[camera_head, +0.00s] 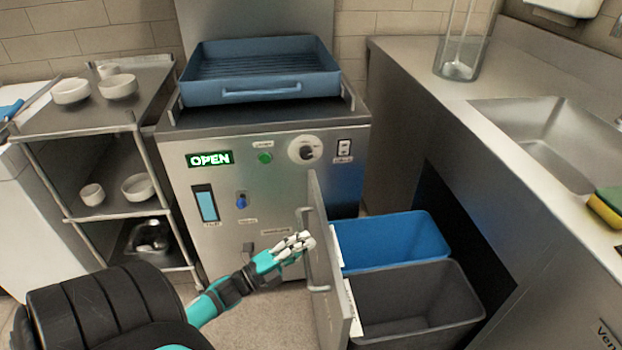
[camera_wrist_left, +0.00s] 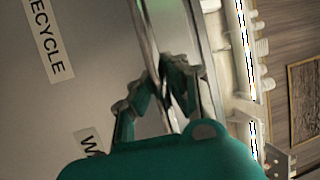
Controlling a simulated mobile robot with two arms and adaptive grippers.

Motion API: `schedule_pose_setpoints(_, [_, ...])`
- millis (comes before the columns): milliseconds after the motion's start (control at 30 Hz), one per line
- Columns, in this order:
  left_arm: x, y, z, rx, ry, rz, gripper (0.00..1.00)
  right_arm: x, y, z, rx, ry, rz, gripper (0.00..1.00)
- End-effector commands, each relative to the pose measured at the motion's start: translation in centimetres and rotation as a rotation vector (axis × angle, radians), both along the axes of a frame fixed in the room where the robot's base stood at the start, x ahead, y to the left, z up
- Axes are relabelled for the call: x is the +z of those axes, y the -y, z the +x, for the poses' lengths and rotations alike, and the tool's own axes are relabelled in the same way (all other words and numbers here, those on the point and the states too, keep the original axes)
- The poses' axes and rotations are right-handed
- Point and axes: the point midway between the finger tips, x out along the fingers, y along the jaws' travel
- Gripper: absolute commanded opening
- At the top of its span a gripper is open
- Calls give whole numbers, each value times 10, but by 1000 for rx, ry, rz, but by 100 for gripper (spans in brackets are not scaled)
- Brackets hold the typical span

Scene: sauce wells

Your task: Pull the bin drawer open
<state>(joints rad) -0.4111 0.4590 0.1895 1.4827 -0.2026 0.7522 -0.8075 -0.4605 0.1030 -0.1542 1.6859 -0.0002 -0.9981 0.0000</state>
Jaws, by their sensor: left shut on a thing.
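The bin drawer stands out from under the sink counter, with its grey front panel (camera_head: 322,255) facing left. A blue bin (camera_head: 395,240) and a dark grey bin (camera_head: 420,305) sit inside it, their open tops showing. A long metal handle (camera_head: 319,289) runs along the panel. My left gripper (camera_head: 305,240) is at the panel, shut on the handle. In the left wrist view its fingers (camera_wrist_left: 165,75) close around the handle bar (camera_wrist_left: 143,35). The panel there carries a RECYCLE label (camera_wrist_left: 47,38) and a partly hidden second label. My right gripper is not in view.
A steel machine (camera_head: 230,230) with a green OPEN display and a blue tray (camera_head: 262,90) on top stands behind the drawer. A shelf rack (camera_head: 105,125) with white bowls is at the left. The sink (camera_head: 555,140) and a sponge (camera_head: 605,207) are at the right.

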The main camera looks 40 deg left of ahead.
Motion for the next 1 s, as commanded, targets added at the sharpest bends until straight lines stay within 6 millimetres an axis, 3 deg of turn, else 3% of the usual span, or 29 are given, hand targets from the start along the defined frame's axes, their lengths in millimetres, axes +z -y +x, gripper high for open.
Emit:
schedule_pose_setpoints(233, [-4, 1, -1, 0, -9, -3, 0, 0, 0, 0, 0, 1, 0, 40])
schedule_pose_setpoints(267, [-4, 1, -1, 0, -9, -3, 13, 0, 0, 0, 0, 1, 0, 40])
schedule_pose_setpoints(467, [-2, 1, -1, 0, -5, -1, 38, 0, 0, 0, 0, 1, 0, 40])
schedule_pose_setpoints(767, [-2, 0, -2, 1, -3, 0, 38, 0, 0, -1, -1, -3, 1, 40])
schedule_pose_setpoints(1000, [-10, -9, -37, 1, -7, 0, 38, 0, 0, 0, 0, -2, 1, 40])
